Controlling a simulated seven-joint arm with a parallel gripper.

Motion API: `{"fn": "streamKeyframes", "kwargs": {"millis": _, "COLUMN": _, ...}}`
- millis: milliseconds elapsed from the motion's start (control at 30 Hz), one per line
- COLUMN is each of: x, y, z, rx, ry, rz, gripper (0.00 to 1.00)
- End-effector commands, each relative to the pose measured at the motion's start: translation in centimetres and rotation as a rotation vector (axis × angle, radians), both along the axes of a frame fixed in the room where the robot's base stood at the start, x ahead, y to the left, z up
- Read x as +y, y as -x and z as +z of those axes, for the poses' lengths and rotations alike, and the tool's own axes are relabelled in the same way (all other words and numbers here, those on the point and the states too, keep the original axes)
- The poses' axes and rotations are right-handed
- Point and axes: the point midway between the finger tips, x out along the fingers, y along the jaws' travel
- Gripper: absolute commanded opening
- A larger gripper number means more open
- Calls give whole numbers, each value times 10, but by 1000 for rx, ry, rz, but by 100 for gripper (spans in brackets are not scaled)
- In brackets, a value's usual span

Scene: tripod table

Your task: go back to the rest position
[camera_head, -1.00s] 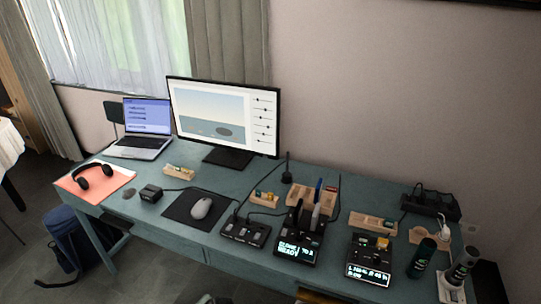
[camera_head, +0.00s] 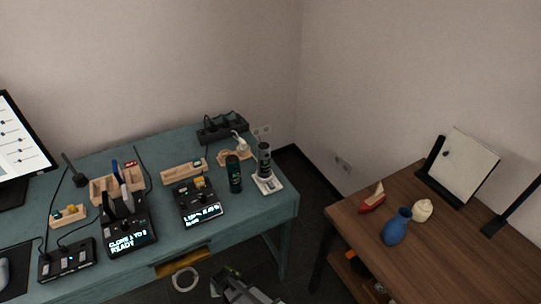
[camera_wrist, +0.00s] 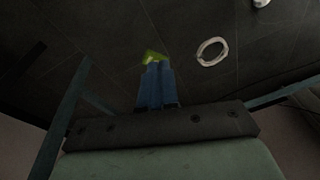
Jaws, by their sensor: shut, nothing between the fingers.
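My gripper (camera_head: 218,277) shows at the bottom edge of the head view, low in front of the teal desk (camera_head: 272,207), apart from it. Only its tip and a grey part of my arm are in the picture. In the wrist view, my gripper (camera_wrist: 155,57) has blue fingers with yellow-green tips, held together with nothing between them. Dark floor lies beyond the fingertips.
A white ring (camera_head: 185,279) lies on the floor near my gripper. The desk holds black devices with lit screens (camera_head: 203,212), wooden trays and a dark bottle (camera_head: 234,174). A wooden table (camera_head: 450,250) with a blue vase (camera_head: 396,227) stands right.

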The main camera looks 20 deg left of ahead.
Motion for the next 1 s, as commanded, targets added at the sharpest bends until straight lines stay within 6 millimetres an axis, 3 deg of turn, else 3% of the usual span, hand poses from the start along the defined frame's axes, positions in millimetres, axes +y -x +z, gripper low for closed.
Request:
{"fn": "streamKeyframes", "kwargs": {"millis": 33, "x": -23, "y": -9, "z": -1, "rx": 11, "ry": 22, "rz": -22, "gripper": 0}}
{"fn": "streamKeyframes", "kwargs": {"millis": 200, "x": -86, "y": -31, "z": -4, "rx": 53, "ry": 88, "rz": -76, "gripper": 0}}
{"fn": "streamKeyframes", "kwargs": {"millis": 433, "x": -170, "y": -45, "z": -7, "rx": 125, "ry": 167, "rz": -146, "gripper": 0}}
{"fn": "streamKeyframes", "kwargs": {"millis": 667, "x": -249, "y": -43, "z": -5, "rx": 211, "ry": 230, "rz": -214, "gripper": 0}}
{"fn": "streamKeyframes", "kwargs": {"millis": 1000, "x": -352, "y": -15, "z": 4, "rx": 366, "ry": 290, "rz": -311, "gripper": 0}}
